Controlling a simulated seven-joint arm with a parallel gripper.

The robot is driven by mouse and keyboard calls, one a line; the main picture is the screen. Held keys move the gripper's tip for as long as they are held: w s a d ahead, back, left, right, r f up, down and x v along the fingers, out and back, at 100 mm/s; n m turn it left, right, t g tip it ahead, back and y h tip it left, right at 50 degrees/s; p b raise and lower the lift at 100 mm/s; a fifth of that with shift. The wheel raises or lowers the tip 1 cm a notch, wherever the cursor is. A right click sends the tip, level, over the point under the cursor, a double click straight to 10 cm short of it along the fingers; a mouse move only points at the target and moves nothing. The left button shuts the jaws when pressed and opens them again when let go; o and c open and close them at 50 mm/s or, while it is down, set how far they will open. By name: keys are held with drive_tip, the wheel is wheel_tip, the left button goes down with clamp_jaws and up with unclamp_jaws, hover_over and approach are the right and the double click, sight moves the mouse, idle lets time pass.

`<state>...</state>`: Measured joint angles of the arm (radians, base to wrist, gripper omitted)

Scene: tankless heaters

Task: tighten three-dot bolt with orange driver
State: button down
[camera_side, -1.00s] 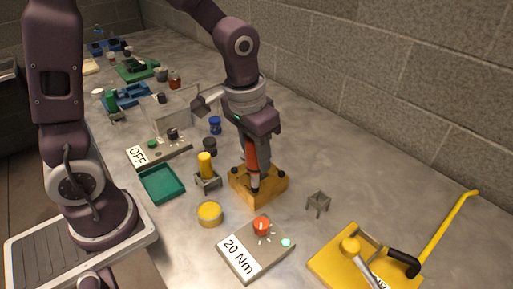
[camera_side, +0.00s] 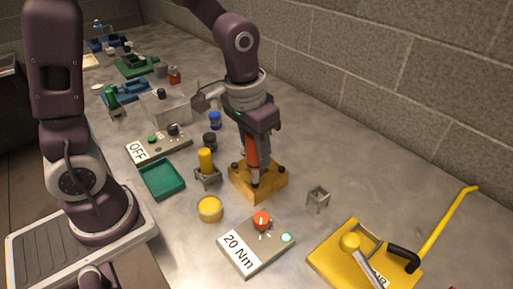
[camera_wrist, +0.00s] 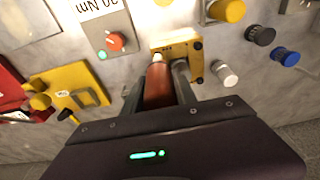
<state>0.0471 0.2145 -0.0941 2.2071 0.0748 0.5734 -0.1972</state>
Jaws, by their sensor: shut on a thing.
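The orange driver (camera_side: 251,152) is upright in my gripper (camera_side: 257,150), which is shut on its handle. The driver's lower end is at the top of the wooden block (camera_side: 270,190), over its front part. Dark bolts show near the block's corners, such as one at the left (camera_side: 234,165) and one at the right (camera_side: 286,170).
A control box (camera_side: 252,250) marked 20 Nm, with a red knob and a lit green button, stands in front. A yellow driver (camera_side: 205,160) stands in a holder to the left.

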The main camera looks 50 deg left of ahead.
drive_tip(key=shift+f, duration=0.45)
idle(1.6)
drive_tip(key=shift+r, duration=3.55)
